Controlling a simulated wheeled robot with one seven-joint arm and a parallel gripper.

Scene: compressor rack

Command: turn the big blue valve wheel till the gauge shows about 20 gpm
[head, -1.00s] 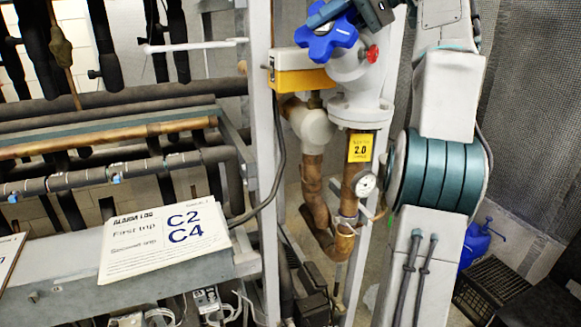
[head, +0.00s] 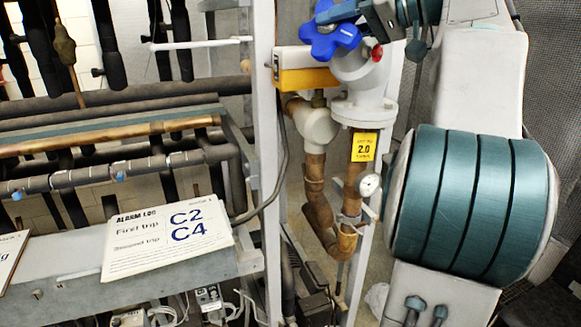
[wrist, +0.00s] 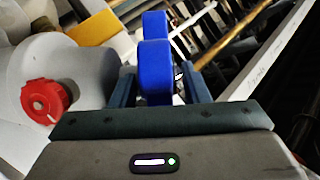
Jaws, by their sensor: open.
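The big blue valve wheel (head: 330,40), lobed, sits at the top of the white valve body on the copper pipework in the head view. My gripper (head: 330,14) is at its upper edge. In the wrist view the blue wheel (wrist: 155,72) stands edge-on between the two spread fingers of my gripper (wrist: 158,88). The fingers are open, one on either side of a wheel lobe; whether either touches is unclear. A small round white dial gauge (head: 370,184) sits low on the pipe; its reading is too small to make out.
A small red knob (head: 376,53) is beside the wheel; it also shows in the wrist view (wrist: 45,101). A yellow-and-white box (head: 304,72) is left of the valve. A yellow "2.0" tag (head: 364,146) hangs below. A grey rack post (head: 262,150) stands left.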

